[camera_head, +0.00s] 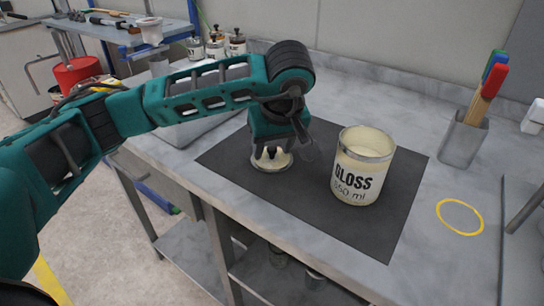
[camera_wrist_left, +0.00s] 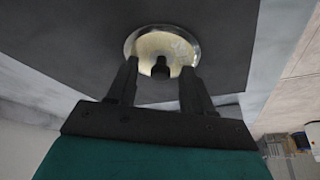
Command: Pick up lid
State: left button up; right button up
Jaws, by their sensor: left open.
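The lid (camera_head: 270,164) is a small round disc with a metal rim and a cream top, lying flat on the dark mat. In the left wrist view the lid (camera_wrist_left: 146,44) shows a dark knob (camera_wrist_left: 160,68) at its middle. My left gripper (camera_head: 272,158) points down over the lid, open. In the left wrist view its two fingers (camera_wrist_left: 159,75) stand on either side of the knob, with a gap to it; whether they touch the lid I cannot tell. A glass jar marked GLOSS (camera_head: 362,165) stands open on the mat right of the lid. My right gripper is not in view.
The dark mat (camera_head: 400,215) lies on the grey bench. A grey holder (camera_head: 462,140) with coloured-handled tools stands at the right, near a yellow ring (camera_head: 460,217) on the bench. Several jars (camera_head: 236,42) stand behind my left arm.

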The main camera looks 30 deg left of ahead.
pick_arm(q)
grip_shut()
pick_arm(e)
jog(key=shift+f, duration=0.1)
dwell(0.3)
pick_arm(q)
jog(key=shift+r, duration=0.2)
